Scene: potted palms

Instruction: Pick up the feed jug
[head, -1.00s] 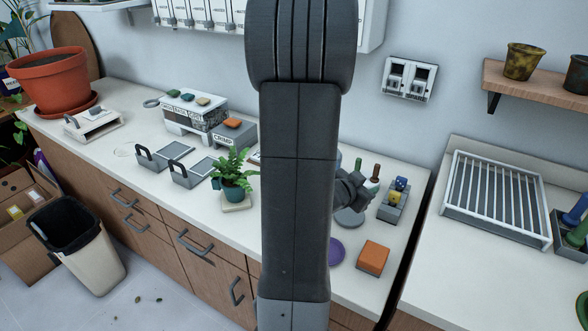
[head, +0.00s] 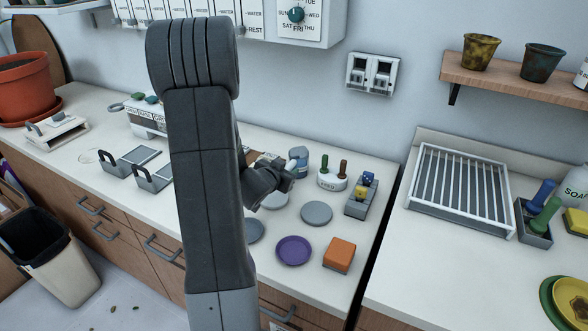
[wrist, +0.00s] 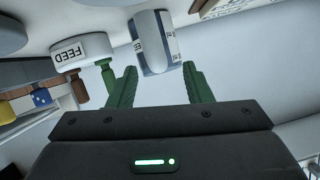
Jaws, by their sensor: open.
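A blue-grey jug with a white part (head: 300,160) stands at the back of the counter, just beyond my gripper (head: 286,178). In the wrist view the jug (wrist: 150,42) appears upside down, straight ahead between the two green fingers of my gripper (wrist: 160,86). A label shows on its side, but I cannot read it. The fingers are apart with nothing between their tips. The jug looks a little beyond them, and I see no contact. My arm hides part of the counter in the head view.
A white holder labelled FEED (head: 331,181), with green and brown handles, stands close right of the jug. Grey discs (head: 317,213), a purple disc (head: 293,250) and an orange block (head: 339,255) lie nearer the front. A grey dice rack (head: 356,209) stands farther right.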

